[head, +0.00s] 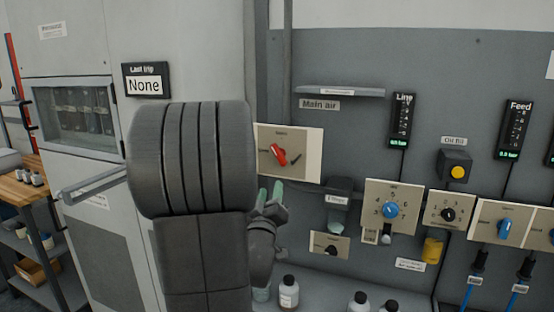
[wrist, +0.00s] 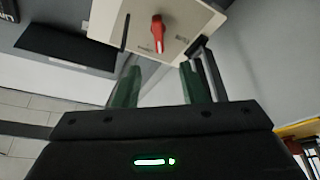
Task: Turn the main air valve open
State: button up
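The main air valve has a red handle (head: 278,154) on a beige plate (head: 308,140), beside the "Main air" label (head: 319,104). In the head view the handle tilts, its upper end to the left. My gripper (head: 270,194) is below the plate, partly hidden behind my dark arm. In the wrist view the red handle (wrist: 158,33) is ahead of my gripper (wrist: 159,70), roughly centred between the two green fingers. The fingers are apart with nothing between them, and the handle looks clear of them. The plate's left edge is hidden by my arm in the head view.
A narrow shelf (head: 340,92) juts out above the plate. A blue-knob panel (head: 391,207) is to the right. Bottles (head: 289,291) stand on the ledge below.

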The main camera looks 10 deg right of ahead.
aim_at(278, 157)
jog(key=p+x, duration=0.3)
jog(key=x, duration=1)
jog(key=shift+w+d+r, duration=0.15)
jog(key=shift+w+r, duration=0.1)
grip_shut()
